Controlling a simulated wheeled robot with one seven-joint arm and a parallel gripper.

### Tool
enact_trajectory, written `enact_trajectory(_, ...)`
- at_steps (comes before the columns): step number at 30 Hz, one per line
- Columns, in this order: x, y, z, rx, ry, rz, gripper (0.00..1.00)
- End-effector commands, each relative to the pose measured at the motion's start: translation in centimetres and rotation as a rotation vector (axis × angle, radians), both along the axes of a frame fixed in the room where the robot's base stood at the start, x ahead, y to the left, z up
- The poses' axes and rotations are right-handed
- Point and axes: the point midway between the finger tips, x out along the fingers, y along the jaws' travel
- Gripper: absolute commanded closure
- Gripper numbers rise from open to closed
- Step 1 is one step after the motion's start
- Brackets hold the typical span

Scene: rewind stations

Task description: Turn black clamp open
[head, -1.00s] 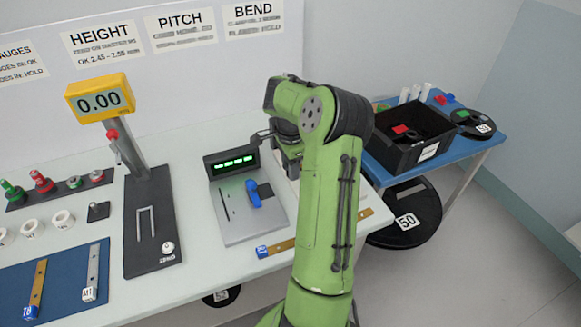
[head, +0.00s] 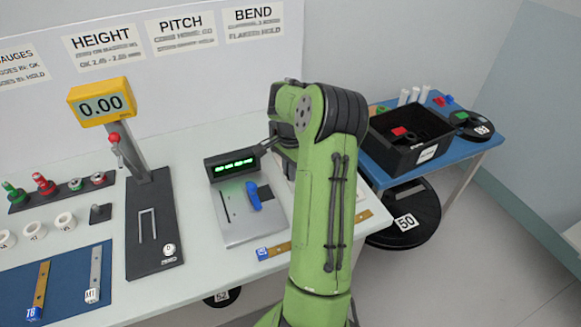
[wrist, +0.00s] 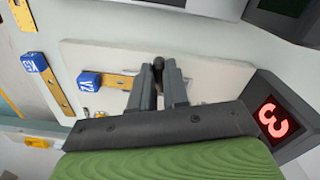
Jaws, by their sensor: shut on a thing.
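The black clamp (wrist: 158,63) shows in the wrist view as a small dark, upright lever end over a pale plate (wrist: 100,55). My gripper (wrist: 161,75) is shut on it, with one dark finger on each side. The rest of the clamp is hidden behind the fingers. In the head view my green arm covers the gripper and the clamp.
A red "3" display (wrist: 273,121) stands close to the right of my gripper. Blue-tagged strips (wrist: 90,80) lie to the left. In the head view a blue lever fixture (head: 250,222) and a black bin (head: 420,150) flank my arm.

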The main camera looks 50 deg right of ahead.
Motion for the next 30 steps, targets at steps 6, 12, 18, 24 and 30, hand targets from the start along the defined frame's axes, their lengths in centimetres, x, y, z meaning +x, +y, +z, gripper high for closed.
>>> enact_trajectory(6, -0.13, 0.06, 0.30, -0.001, 0.001, 0.207, 1.00)
enact_trajectory(12, -0.26, 0.02, 0.30, -0.001, 0.000, 0.398, 1.00)
enact_trajectory(18, -0.39, -0.02, 0.27, -0.001, 0.000, 0.588, 1.00)
enact_trajectory(24, -0.47, -0.09, 0.25, -0.002, 0.000, 0.775, 1.00)
enact_trajectory(30, -0.56, -0.18, 0.21, -0.002, -0.001, 0.941, 1.00)
